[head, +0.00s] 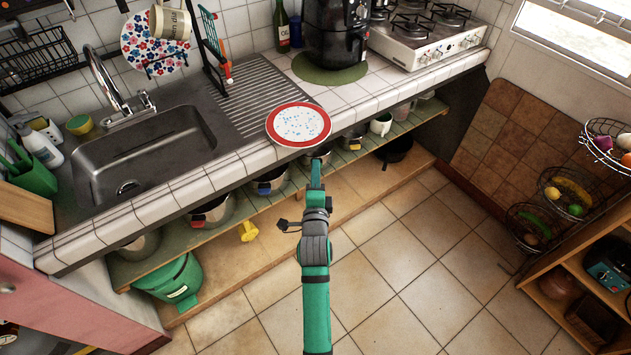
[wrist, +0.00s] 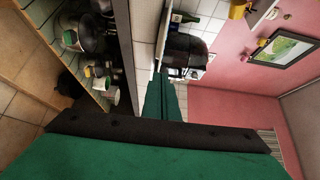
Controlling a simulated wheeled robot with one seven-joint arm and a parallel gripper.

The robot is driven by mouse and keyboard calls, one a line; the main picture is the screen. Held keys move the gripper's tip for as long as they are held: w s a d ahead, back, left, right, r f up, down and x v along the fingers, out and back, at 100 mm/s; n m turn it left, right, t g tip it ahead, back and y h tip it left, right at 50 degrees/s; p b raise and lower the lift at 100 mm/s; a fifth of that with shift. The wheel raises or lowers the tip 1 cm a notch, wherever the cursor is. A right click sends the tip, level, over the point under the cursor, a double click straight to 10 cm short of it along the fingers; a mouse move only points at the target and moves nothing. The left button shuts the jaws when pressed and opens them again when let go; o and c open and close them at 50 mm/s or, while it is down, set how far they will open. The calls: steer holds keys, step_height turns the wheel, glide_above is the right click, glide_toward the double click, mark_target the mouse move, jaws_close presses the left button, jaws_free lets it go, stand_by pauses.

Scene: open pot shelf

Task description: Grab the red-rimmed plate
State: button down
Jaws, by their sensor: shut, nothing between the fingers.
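The red-rimmed plate (head: 298,125) lies on the tiled counter at its front edge, right of the sink's drainboard. It has a white middle with small blue marks. My gripper (head: 316,165) is just in front of and below the plate's near rim in the head view, with a small gap showing between them. The fingers are together and hold nothing. In the wrist view the green fingers (wrist: 167,88) point along the counter edge, and the plate cannot be made out there.
The sink (head: 145,160) is to the left. A black appliance (head: 336,35) on a green mat and the stove (head: 425,35) stand behind right. Below the counter edge, an open shelf (head: 225,215) holds several pots.

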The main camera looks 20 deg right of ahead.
mark_target(307, 147)
steer(key=shift+w+a, duration=0.25)
steer(key=shift+w, duration=0.7)
steer(key=shift+w+a, duration=0.2)
steer(key=shift+w, duration=0.75)
steer(key=shift+w+a, duration=0.25)
steer(key=shift+w, duration=0.7)
